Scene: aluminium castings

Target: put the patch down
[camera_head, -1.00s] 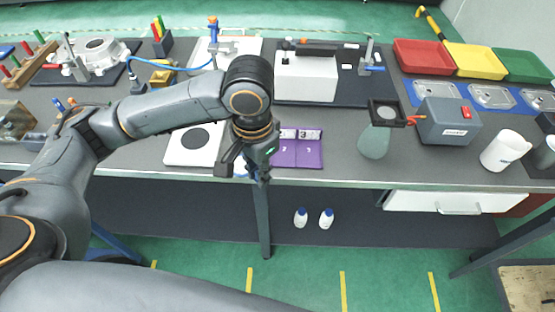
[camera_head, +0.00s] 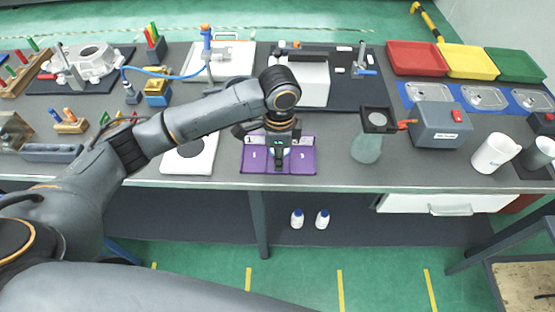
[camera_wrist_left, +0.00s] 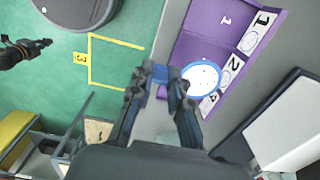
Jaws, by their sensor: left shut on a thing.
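My left gripper (camera_head: 279,165) points down over the purple board (camera_head: 303,166), near the table's front edge. In the left wrist view the left gripper (camera_wrist_left: 163,78) is shut on the patch, a white round disc (camera_wrist_left: 201,76) with small dots and a blue rim. A blue part shows between the fingers. The purple board (camera_wrist_left: 191,50) lies behind the disc, with fields and a strip numbered 1, 2 and 3. I cannot tell whether the disc touches the board. My right gripper (camera_wrist_left: 22,50) shows at the left of the wrist view, over the floor.
A white plate with a dark disc (camera_head: 190,155) lies left of the board. A glass flask (camera_head: 367,149) under a dark square frame stands right of it, near a grey box (camera_head: 441,124). The grey table (camera_head: 335,166) is bare between board and flask.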

